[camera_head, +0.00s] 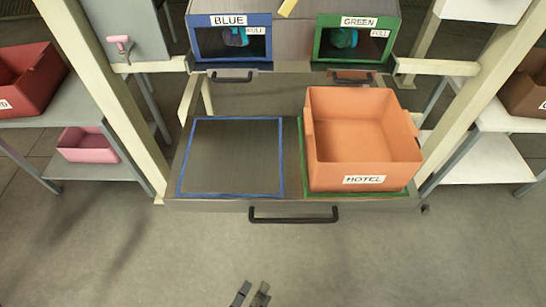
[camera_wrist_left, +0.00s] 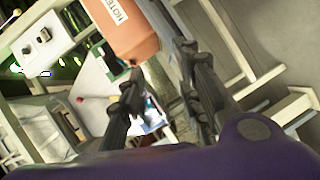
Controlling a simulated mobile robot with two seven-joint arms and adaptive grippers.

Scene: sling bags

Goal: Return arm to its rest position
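My left gripper (camera_head: 254,289) shows at the bottom edge of the head view, over bare floor and well in front of the pull-out shelf. In the left wrist view its two dark fingers (camera_wrist_left: 160,60) stand apart with nothing between them, so it is open and empty. My right gripper is in neither view. The left arm itself is mostly outside the head view.
An orange bin labelled HOTEL (camera_head: 362,145) sits in the green outline on the shelf (camera_head: 232,158); the blue outline is empty. A dark handle (camera_head: 293,216) juts from its front. BLUE (camera_head: 229,40) and GREEN (camera_head: 352,42) compartments stand behind. The front floor (camera_head: 120,255) is clear.

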